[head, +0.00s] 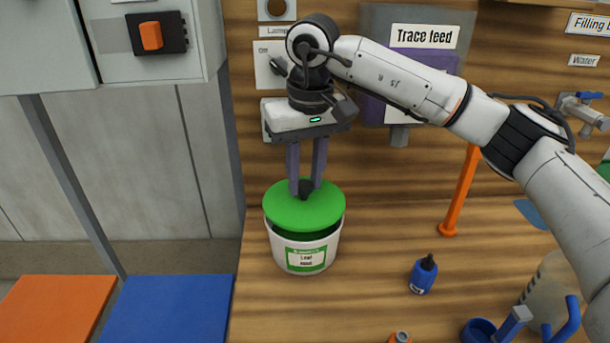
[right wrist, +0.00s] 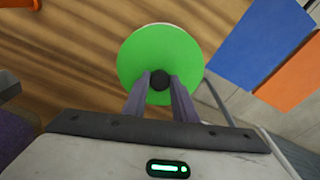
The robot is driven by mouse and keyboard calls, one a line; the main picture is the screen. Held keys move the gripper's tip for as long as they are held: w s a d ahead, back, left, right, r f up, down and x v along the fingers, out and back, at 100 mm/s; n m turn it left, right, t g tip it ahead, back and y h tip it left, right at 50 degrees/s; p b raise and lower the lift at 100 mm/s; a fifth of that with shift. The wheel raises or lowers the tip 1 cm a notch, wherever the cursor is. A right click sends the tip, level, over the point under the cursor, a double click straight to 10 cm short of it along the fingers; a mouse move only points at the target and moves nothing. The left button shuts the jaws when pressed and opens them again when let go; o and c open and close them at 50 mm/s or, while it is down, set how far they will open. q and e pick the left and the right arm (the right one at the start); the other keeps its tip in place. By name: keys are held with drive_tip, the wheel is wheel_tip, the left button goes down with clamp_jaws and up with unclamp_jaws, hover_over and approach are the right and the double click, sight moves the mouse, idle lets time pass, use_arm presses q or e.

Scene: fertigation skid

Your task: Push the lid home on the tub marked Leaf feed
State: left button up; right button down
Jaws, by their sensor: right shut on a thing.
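The white tub marked Leaf feed (head: 304,256) stands on the wooden bench near its left edge, with a green and white label on its front. Its green lid (head: 304,211) lies over the tub's mouth, and a dark band shows between the lid and the white wall at the front. My right gripper (head: 306,189) points down from above and is shut on the black knob in the middle of the lid. In the right wrist view the fingers (right wrist: 161,84) hold the knob, and the lid (right wrist: 160,50) hides most of the tub. My left gripper is not in view.
A small blue bottle (head: 423,274) stands on the bench to the right of the tub. An orange post (head: 461,190) and a Trace feed box (head: 424,65) are further back. Blue (head: 170,310) and orange (head: 55,310) panels lie left of the bench.

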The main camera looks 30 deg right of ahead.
drive_tip(key=shift+f, duration=0.2)
drive_tip(key=shift+f+b, duration=0.45)
drive_tip(key=shift+f, duration=0.15)
idle(0.5)
drive_tip(key=shift+f, duration=0.6)
idle(0.9)
drive_tip(key=c, duration=1.6)
unclamp_jaws()
drive_tip(key=shift+r, duration=0.1)
